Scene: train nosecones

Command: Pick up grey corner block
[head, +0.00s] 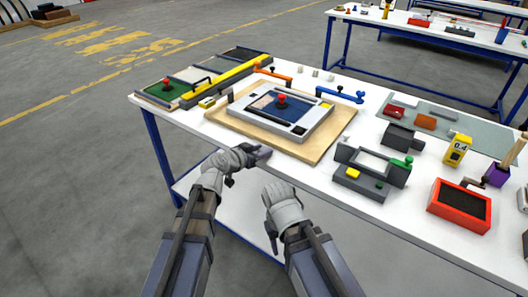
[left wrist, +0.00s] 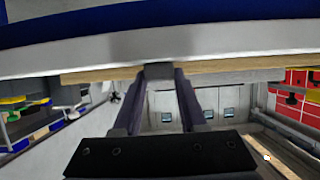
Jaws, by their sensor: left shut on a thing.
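My left gripper (head: 262,153) reaches over the table's front edge, beside the near left edge of the wooden board. In the left wrist view my left gripper (left wrist: 158,80) is shut on a small grey block (left wrist: 158,70), held between the fingertips close to the board's edge. I take it as the grey corner block; in the head view the fingers hide it. On the wooden board (head: 235,125) lies a light grey frame (head: 312,122) with a blue panel (head: 262,107) and a red knob (head: 281,100). My right gripper (head: 272,236) hangs low in front of the table; its jaws are unclear.
Several small pale blocks (head: 315,73) stand behind the board, between an orange tool (head: 273,74) and a blue tool (head: 340,94). A grey fixture (head: 365,170) stands right of the board. A red box (head: 459,205) and a yellow gauge (head: 457,149) are further right.

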